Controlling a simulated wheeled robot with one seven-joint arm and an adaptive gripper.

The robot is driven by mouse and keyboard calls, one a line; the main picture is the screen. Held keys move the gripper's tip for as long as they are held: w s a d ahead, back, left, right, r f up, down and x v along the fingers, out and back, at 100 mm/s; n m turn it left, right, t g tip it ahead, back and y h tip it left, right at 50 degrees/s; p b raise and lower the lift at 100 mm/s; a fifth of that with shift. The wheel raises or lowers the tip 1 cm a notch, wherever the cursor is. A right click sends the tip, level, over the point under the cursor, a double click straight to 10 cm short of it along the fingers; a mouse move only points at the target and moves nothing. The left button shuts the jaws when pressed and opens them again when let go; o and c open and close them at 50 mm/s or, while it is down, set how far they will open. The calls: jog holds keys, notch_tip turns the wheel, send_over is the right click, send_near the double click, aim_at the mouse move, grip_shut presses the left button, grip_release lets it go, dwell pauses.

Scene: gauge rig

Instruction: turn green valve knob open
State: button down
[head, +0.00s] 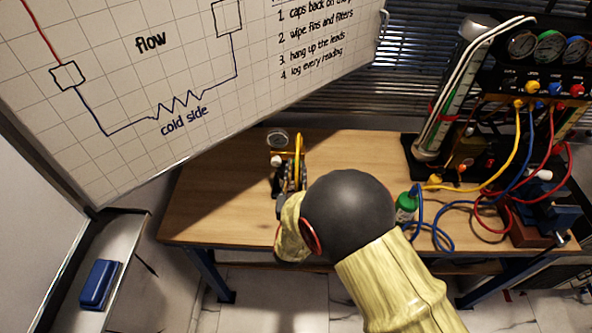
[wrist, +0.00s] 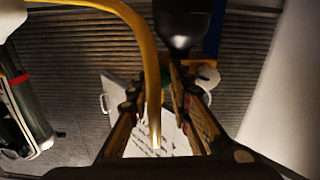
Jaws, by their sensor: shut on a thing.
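My arm and wrist hide much of the fitting in the head view.
A manifold rig with several gauges (head: 549,47) stands at the bench's right, trailing yellow, blue and red hoses. A whiteboard (head: 120,80) overhangs the left. The bench's left part (head: 215,200) is bare.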

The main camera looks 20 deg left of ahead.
jog(key=n, duration=0.4)
jog(key=shift+n+p, duration=0.45)
jog(key=shift+n, duration=1.65)
jog(key=c, duration=1.6)
grip_release()
jog(key=v, duration=1.2)
